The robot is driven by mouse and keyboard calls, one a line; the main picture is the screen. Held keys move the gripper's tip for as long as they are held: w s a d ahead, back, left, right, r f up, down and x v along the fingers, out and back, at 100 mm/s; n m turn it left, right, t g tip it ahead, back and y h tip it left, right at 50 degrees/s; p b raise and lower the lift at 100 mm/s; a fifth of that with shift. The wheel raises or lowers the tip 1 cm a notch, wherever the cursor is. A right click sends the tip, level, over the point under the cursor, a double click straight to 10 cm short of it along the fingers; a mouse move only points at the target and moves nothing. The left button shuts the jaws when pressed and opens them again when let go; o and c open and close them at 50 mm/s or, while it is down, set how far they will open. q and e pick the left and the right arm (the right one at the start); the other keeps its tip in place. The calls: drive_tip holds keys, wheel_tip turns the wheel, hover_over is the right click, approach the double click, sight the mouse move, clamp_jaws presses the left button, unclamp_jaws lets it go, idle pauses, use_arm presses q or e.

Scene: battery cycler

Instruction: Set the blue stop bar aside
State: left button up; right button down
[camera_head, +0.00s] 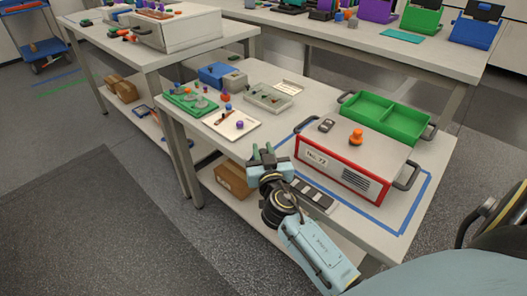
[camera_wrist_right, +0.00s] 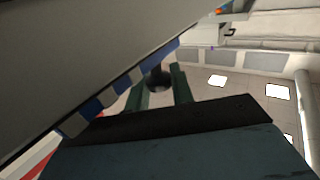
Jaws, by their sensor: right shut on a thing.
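My right gripper (camera_head: 262,153) is at the front edge of the table, left of the red-framed box (camera_head: 343,172). In the right wrist view its green fingers (camera_wrist_right: 160,92) are shut on a dark round piece (camera_wrist_right: 158,80). I cannot tell whether this piece belongs to the blue stop bar. No separate blue bar is clear in the head view. A row of blue and whitish blocks (camera_wrist_right: 115,97) runs diagonally beside the fingers in the wrist view. My left gripper is not in view.
Blue tape (camera_head: 400,232) marks an area around the box. A dark and light strip (camera_head: 312,193) lies in front of it. A green tray (camera_head: 385,118) stands behind the box. A white board (camera_head: 243,124) and a green tray (camera_head: 178,97) lie left. The lower shelf holds a cardboard box (camera_head: 232,180).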

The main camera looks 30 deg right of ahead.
drive_tip(key=c, duration=1.6)
unclamp_jaws()
drive_tip(key=shift+w+r, duration=0.1)
drive_tip(key=shift+r, duration=0.1)
drive_tip(key=o, duration=0.3)
drive_tip(key=shift+w+a+f, duration=0.1)
drive_tip(key=shift+f, duration=0.05)
drive_tip(key=shift+o, duration=0.2)
drive_tip(key=shift+s+a+f, duration=0.1)
drive_tip(key=shift+s, duration=0.2)
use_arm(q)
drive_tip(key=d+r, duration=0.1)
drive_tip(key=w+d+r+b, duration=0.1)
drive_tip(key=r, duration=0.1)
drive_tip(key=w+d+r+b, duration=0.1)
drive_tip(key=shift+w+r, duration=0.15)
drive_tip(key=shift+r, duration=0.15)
use_arm(e)
drive_tip(key=v, duration=1.3)
drive_tip(key=shift+r, duration=0.2)
